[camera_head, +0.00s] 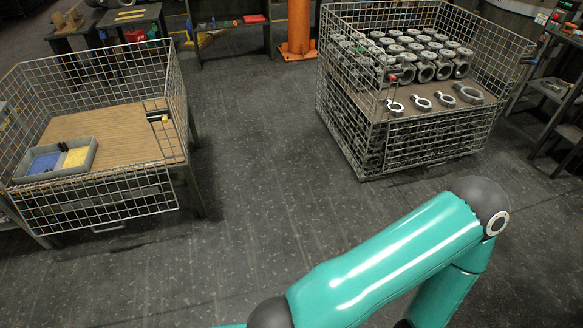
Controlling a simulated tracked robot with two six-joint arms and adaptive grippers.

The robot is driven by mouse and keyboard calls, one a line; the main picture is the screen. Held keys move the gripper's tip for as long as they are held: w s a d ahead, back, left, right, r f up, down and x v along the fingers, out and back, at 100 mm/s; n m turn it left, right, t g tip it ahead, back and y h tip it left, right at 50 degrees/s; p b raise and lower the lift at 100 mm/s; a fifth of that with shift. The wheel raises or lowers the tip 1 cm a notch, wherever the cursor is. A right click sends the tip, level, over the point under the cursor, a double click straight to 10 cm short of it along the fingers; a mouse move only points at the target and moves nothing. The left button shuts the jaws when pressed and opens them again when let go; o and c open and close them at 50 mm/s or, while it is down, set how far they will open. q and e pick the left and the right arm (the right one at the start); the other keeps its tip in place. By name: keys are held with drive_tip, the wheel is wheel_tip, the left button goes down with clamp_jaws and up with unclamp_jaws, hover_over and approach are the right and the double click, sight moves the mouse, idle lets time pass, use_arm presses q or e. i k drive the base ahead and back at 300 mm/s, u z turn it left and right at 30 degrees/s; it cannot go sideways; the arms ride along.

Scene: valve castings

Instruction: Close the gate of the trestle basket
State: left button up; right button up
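The trestle basket (120,72) is the wire-mesh basket on legs at the left. Its mesh side and back walls stand up around a brown wooden floor. Its front mesh gate (110,203) hangs folded down below the floor's front edge, so the front is open. A small handle (108,228) shows at the gate's lower edge. A grey tray (88,160) with a blue and a yellow section sits on the basket floor at the left. Neither of my grippers is in view; only a teal arm of mine crosses the lower right.
A second mesh basket (345,115) at the right holds rows of metal castings (425,70), with several loose rings at its front. Dark floor (255,130) lies clear between the baskets. An orange post (298,28) and dark benches stand behind; another bench is at far right.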

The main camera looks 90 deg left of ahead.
sight(122, 220)
drive_tip(key=z, duration=1.55)
drive_tip(key=i, duration=0.1)
drive_tip(key=u, duration=2.8)
drive_tip(key=i, duration=0.2)
drive_tip(key=z, duration=1.55)
drive_tip(key=k, duration=0.15)
drive_tip(key=u, duration=2.05)
drive_tip(key=k, duration=0.2)
drive_tip(key=u, duration=4.45)
drive_tip(key=k, duration=0.15)
drive_tip(key=z, duration=1.8)
